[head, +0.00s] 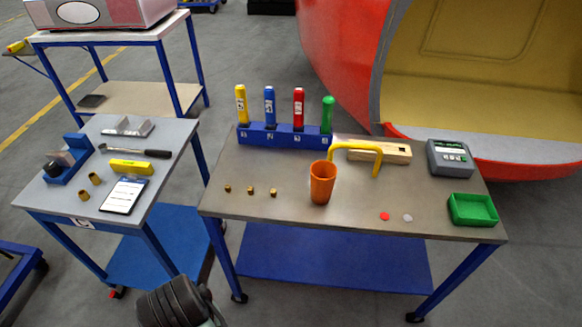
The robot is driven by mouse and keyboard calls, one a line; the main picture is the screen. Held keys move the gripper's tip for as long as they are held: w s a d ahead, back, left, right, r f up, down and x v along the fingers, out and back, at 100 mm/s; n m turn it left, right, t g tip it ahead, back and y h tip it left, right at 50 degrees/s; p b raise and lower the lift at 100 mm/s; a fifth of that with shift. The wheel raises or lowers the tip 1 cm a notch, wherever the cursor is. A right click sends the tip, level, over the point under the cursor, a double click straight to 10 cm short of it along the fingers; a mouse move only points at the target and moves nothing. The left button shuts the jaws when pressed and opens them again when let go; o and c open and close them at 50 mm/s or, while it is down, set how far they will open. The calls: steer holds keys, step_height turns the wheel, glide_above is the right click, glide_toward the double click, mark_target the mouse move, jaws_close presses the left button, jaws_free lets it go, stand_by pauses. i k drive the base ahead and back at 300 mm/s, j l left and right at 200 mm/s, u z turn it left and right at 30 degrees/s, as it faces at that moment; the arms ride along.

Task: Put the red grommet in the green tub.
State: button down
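The red grommet (385,216) is a small flat red piece lying on the grey top of the right worktable, near its front edge. The green tub (473,221) is an open rectangular box at the right front corner of the same table, and it looks empty. The grommet lies to the left of the tub, apart from it, with a small pale grey disc (407,218) between them. A dark ribbed part, seemingly of my arm, shows at the bottom left, below the tables. My gripper's fingers do not show.
An orange cup (322,183) stands left of the grommet. Behind are a yellow hooked bar (355,147), a wooden block (397,154), a grey device (449,158) and a blue rack (285,136) with coloured markers. Small brass pieces (250,191) lie at left. A cluttered table (170,133) stands further left.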

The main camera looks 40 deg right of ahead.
mark_target(471, 213)
steer(key=i+l+z, duration=0.1)
steer(key=l+z, duration=0.35)
steer(key=i+l+z, duration=0.2)
steer(key=l+z, duration=0.25)
steer(key=i+l+z, duration=0.2)
steer(key=z, duration=0.25)
steer(key=i+l+z, duration=0.15)
steer(key=i+l, duration=0.5)
steer(key=i, duration=0.1)
